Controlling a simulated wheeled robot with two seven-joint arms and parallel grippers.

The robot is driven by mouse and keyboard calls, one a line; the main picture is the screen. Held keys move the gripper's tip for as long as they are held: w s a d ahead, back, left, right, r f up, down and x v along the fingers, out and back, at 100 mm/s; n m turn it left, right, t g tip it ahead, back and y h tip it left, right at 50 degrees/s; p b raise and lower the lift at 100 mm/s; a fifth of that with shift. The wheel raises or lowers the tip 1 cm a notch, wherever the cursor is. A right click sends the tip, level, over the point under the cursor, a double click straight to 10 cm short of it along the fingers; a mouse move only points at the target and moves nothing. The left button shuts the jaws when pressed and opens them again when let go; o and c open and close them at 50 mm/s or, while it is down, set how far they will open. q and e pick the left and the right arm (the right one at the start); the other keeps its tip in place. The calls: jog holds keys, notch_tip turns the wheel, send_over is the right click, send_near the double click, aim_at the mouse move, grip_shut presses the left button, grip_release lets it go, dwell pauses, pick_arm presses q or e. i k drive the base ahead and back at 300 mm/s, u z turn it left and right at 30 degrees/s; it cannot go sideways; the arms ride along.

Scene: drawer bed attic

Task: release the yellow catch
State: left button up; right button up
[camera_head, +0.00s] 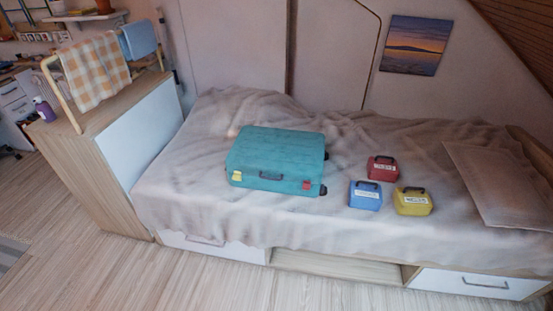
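A teal suitcase (277,156) lies flat and closed on the bed. Its front side faces me and has a dark handle (272,175) in the middle. The yellow catch (237,176) is at the left end of that front side. A red catch (307,185) is at the right end. The catches are too small to tell whether either is fastened. Neither of my grippers is in view.
Red (382,168), blue (365,195) and yellow (412,201) labelled boxes with dark handles stand right of the suitcase. The rumpled bed cover (200,205) is clear left of it. A wooden cabinet (115,150) stands at the bed's left end, a pillow (505,185) at the right.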

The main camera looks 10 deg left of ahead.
aim_at(237, 176)
jog(key=z, duration=0.2)
jog(key=k, duration=0.5)
jog(key=z, duration=0.6)
jog(key=k, duration=0.85)
jog(key=u, duration=0.1)
jog(key=i, duration=0.4)
jog(key=u, duration=0.8)
jog(key=i, duration=1.2)
jog(key=z, duration=0.75)
